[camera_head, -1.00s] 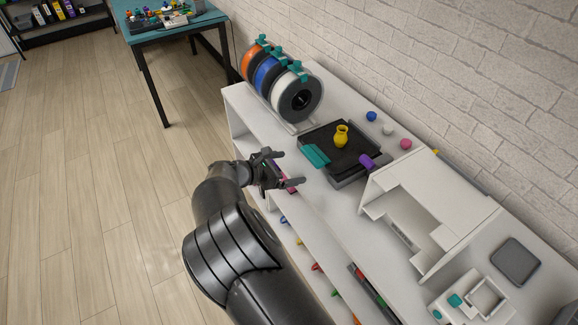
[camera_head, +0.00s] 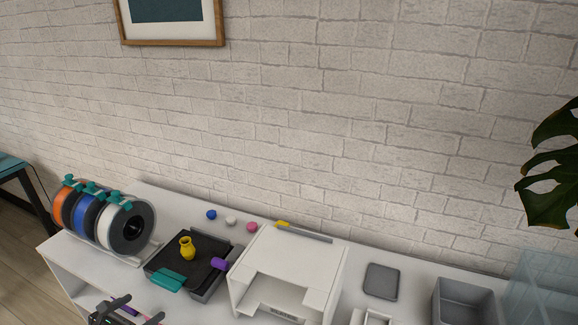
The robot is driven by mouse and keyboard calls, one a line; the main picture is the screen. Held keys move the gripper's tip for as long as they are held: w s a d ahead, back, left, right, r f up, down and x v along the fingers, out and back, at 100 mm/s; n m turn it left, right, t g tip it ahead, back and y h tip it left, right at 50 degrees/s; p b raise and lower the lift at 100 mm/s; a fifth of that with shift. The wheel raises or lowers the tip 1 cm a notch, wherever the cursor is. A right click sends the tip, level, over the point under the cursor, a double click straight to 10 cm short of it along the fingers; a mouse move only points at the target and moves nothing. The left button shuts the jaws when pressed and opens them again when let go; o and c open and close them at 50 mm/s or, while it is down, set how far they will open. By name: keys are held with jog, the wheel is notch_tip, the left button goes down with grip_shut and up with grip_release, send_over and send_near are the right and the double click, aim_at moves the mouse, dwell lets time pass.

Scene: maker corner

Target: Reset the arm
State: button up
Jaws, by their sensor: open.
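My gripper (camera_head: 133,309) shows at the bottom edge of the head view, at the front of the white bench (camera_head: 78,262). Its two dark fingers are spread apart with nothing seen between them. A black tray (camera_head: 207,249) lies on the bench beyond the gripper. Most of my arm is out of the picture below.
A rack of filament spools (camera_head: 127,229) stands to the left. A white open-fronted machine (camera_head: 290,265) stands right of the tray. Blue, white and pink balls (camera_head: 252,227) lie near the brick wall. Farther right are a grey pad (camera_head: 381,281) and grey bin (camera_head: 465,300).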

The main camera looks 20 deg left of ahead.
jog(key=w+d+r+m+g, duration=0.2)
jog(key=w+d+r+m, duration=0.3)
jog(key=d, duration=0.3)
jog(key=w+d+r+m+g+h, duration=0.1)
jog(key=w+d+r+m+g, duration=0.2)
jog(key=w+d+r+m, duration=0.3)
jog(key=w+d+r+m+g+h, duration=0.1)
jog(key=w+d+r+m+g, duration=0.2)
jog(key=d+r, duration=0.6)
jog(key=shift+w+d+m, duration=1.2)
jog(key=shift+w+d, duration=0.2)
jog(key=d+r+m+g+y, duration=0.1)
jog(key=d+r+m, duration=0.25)
jog(key=d, duration=0.65)
jog(key=d+r+m, duration=0.2)
jog(key=d+m, duration=0.2)
jog(key=d, duration=0.7)
jog(key=d+r+m+g+y, duration=0.15)
jog(key=d+m, duration=0.25)
jog(key=d, duration=0.6)
jog(key=s+d+m+t, duration=0.2)
jog(key=s+d+m, duration=0.6)
jog(key=s+d, duration=0.4)
jog(key=shift+d+f, duration=0.4)
jog(key=shift+d, duration=0.2)
